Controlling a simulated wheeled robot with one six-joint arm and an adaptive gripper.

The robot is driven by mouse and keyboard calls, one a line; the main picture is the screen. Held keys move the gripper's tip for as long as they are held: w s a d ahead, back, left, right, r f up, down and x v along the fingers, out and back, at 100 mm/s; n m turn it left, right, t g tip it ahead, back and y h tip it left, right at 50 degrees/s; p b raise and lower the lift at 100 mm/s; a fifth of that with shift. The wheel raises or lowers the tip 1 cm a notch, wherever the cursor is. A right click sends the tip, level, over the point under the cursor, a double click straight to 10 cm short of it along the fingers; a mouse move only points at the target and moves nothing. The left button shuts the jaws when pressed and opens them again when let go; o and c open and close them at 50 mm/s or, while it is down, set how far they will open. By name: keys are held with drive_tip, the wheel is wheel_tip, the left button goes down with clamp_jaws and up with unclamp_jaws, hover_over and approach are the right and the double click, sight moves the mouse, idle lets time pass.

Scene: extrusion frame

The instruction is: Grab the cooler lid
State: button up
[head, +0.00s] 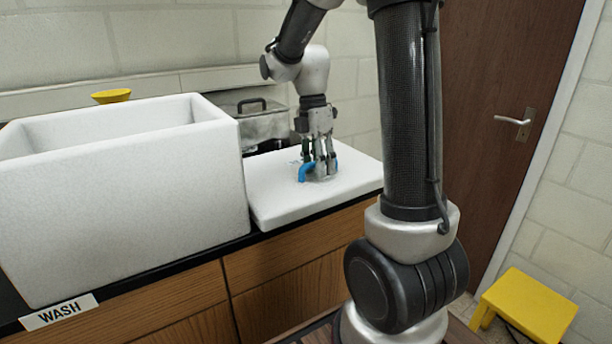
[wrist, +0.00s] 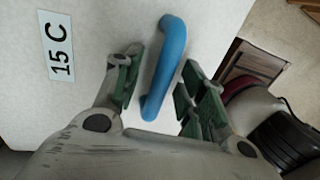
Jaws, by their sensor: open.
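The cooler lid (head: 275,205) is a white slab lying flat on the dark counter, right of the open white cooler box (head: 120,210). A blue handle (head: 307,173) stands on its top. In the wrist view the lid (wrist: 90,95) fills much of the picture, with a "15 C" label (wrist: 58,48) on it. My gripper (head: 320,168) is over the lid at the handle. In the wrist view my gripper (wrist: 155,95) is open, with one green-padded finger on each side of the blue handle (wrist: 165,65). I cannot tell whether either pad touches it.
A metal container with a black handle (head: 262,120) stands behind the lid. A yellow bowl (head: 111,96) shows behind the cooler box. A "WASH" label (head: 59,312) is on the counter's front edge. A yellow stool (head: 530,303) stands on the floor at right, near a brown door (head: 500,80).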

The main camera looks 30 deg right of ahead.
clamp_jaws()
drive_tip(key=shift+r, duration=0.2)
